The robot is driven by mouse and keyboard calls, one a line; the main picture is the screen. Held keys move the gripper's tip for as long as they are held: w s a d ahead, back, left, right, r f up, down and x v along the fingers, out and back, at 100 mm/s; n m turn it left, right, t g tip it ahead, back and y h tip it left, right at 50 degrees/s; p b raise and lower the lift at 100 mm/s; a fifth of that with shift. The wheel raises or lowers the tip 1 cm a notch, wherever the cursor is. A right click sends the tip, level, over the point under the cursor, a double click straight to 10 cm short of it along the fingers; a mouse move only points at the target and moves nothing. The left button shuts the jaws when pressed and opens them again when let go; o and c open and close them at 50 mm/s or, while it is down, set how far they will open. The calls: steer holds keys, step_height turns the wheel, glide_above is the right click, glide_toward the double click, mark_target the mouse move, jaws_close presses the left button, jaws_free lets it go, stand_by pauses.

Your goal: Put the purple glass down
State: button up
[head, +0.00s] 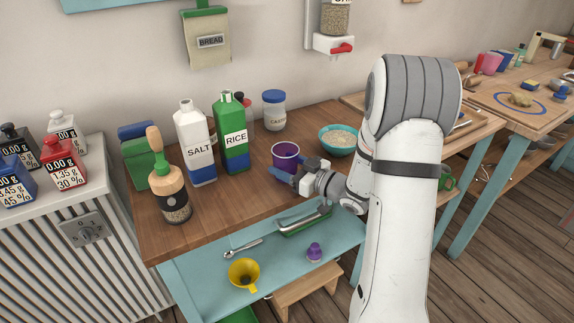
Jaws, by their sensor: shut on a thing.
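The purple glass (286,154) is upright at the middle of the wooden table (240,197), near its front half. My gripper (290,176) is at the glass from the front right, with blue fingertips against it, and is shut on it. The arm comes in from the right. Part of the glass's lower side is hidden by the fingers. I cannot tell whether its base touches the table top.
The rice carton (233,135), salt carton (195,145) and a wooden-handled grinder (169,185) stand left of the glass. A teal bowl (338,140) is close on its right, a lidded jar (273,110) behind. A lower shelf holds a yellow funnel (243,273).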

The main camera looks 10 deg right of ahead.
steer(key=shift+f, duration=0.25)
steer(key=o, duration=1.3)
steer(key=b+v, duration=0.1)
steer(key=v, duration=0.7)
steer(key=shift+a, duration=0.1)
steer(key=shift+c, duration=0.5)
jaws_close()
stand_by(0.4)
